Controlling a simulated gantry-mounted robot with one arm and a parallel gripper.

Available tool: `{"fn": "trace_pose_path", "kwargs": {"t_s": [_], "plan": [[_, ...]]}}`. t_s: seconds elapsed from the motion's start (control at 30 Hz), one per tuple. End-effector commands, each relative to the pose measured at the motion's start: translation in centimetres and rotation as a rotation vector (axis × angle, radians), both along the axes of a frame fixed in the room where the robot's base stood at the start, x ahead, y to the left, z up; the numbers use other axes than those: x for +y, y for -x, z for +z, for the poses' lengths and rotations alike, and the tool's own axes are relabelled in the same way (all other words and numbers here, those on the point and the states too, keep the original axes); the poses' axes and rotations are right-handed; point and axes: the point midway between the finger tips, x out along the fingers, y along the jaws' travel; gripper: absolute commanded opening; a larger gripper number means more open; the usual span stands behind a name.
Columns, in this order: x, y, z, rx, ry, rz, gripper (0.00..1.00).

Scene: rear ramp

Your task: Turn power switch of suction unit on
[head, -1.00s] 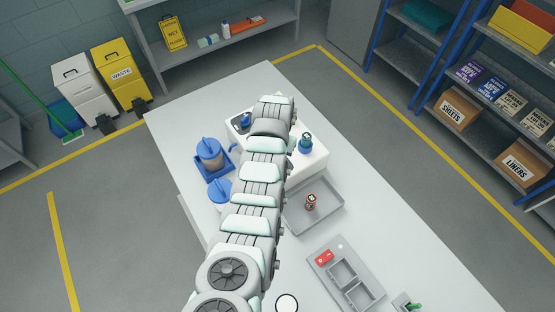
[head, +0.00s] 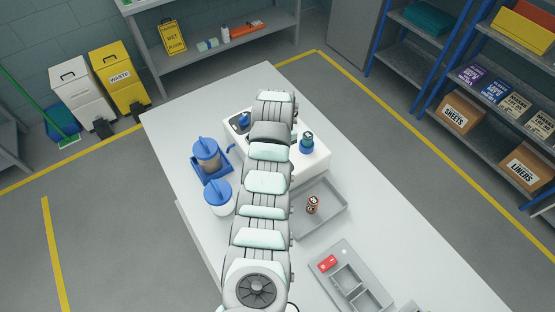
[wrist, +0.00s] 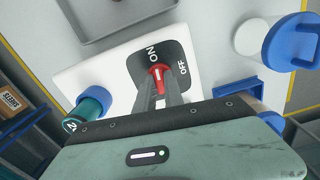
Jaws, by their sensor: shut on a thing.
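The suction unit (head: 311,162) is a white box on the table, partly hidden by my arm in the head view. In the wrist view, its white top (wrist: 92,84) carries a dark plate (wrist: 178,52) marked ON at the left and OFF at the right. The red power switch (wrist: 147,62) on this plate has a white mark, which appears to lie between the two labels. My gripper (wrist: 158,82) is shut on the red switch, with a finger at each side. In the head view my arm hides the gripper and the switch.
A teal-and-blue capped part (wrist: 92,104) stands on the unit near my gripper. Blue-lidded canisters (head: 207,150) stand left of my arm. A grey tray (head: 335,215) with a small orange-and-black item (head: 313,204) and a compartment tray (head: 350,278) lie to the right.

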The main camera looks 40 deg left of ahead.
Motion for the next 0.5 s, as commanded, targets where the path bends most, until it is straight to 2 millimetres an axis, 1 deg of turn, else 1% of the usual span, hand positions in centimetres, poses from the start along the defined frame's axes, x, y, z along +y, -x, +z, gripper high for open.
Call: {"fn": "trace_pose_path", "kwargs": {"t_s": [0.2, 0.5], "plan": [[-0.11, -0.04, -0.21, 0.000, 0.001, 0.087, 0.00], [-0.05, 0.01, -0.19, 0.000, 0.001, 0.130, 0.00]]}}
